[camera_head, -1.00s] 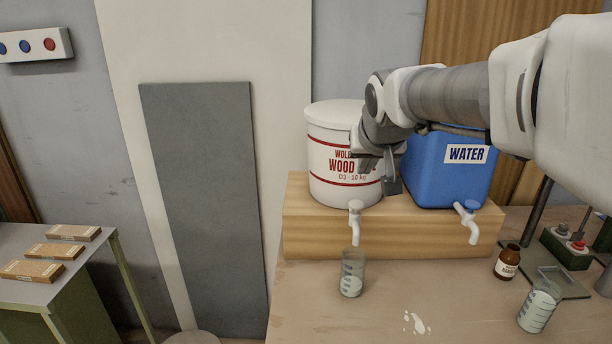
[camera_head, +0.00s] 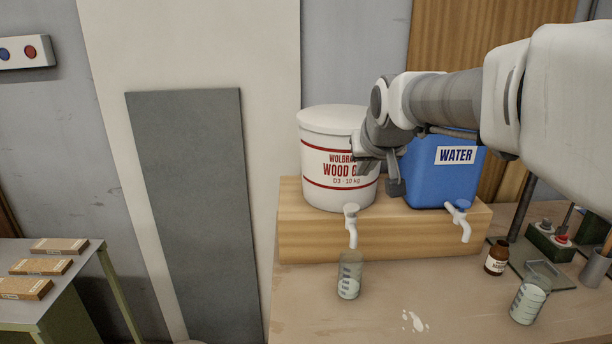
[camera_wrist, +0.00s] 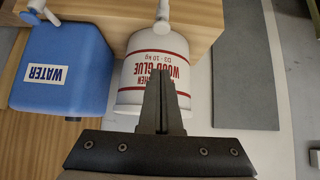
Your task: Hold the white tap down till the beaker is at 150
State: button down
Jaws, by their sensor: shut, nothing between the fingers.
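The white tap (camera_head: 352,224) is at the foot of the white wood glue tub (camera_head: 314,170), above the bench. It also shows at the top of the wrist view (camera_wrist: 162,20). A clear beaker (camera_head: 349,281) with pale contents and dark marks stands under its spout; I cannot read the level. No stream can be made out. My gripper (camera_head: 366,166) is in front of the tub's right side, above and apart from the tap. In the wrist view its fingers (camera_wrist: 160,84) are together and empty, over the tub's label.
A blue water container (camera_head: 433,178) with its own white tap (camera_head: 459,222) stands to the right on the same wooden block (camera_head: 300,236). A brown bottle (camera_head: 497,257) and a second beaker (camera_head: 530,300) are at the right. A white spill (camera_head: 412,321) lies on the bench.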

send_over(351, 204)
jog(key=s, duration=0.3)
notch_tip(351, 204, down, 6)
jog(key=f, duration=0.1)
notch_tip(351, 204, down, 3)
jog(key=shift+r, duration=0.1)
jog(key=shift+w+f, duration=0.1)
jog(key=shift+f, duration=0.45)
jog(key=shift+f+b, duration=0.1)
jog(key=shift+b, duration=0.2)
